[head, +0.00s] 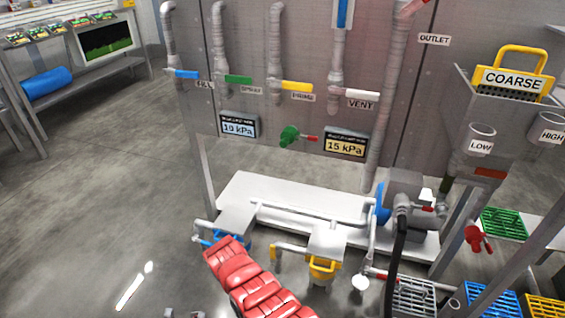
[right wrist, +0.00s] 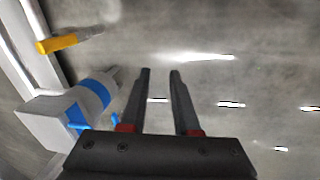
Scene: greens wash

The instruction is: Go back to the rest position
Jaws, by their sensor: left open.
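Two small grey tips at the bottom edge of the head view are my left gripper (head: 183,314). They stand apart with bare floor between them, and the rest of that gripper is out of frame. In the right wrist view my right gripper (right wrist: 160,72) has two dark fingers with a clear gap between them. Nothing is between its fingers, and grey floor shows beyond. I cannot make out the right gripper in the head view.
A piping panel (head: 290,60) with coloured valve handles stands ahead, above a white base (head: 270,190). A yellow-handled COARSE basket (head: 512,80) is at right. A blue-banded fitting (right wrist: 92,97) lies left of my right fingers. Open floor (head: 100,190) lies at left.

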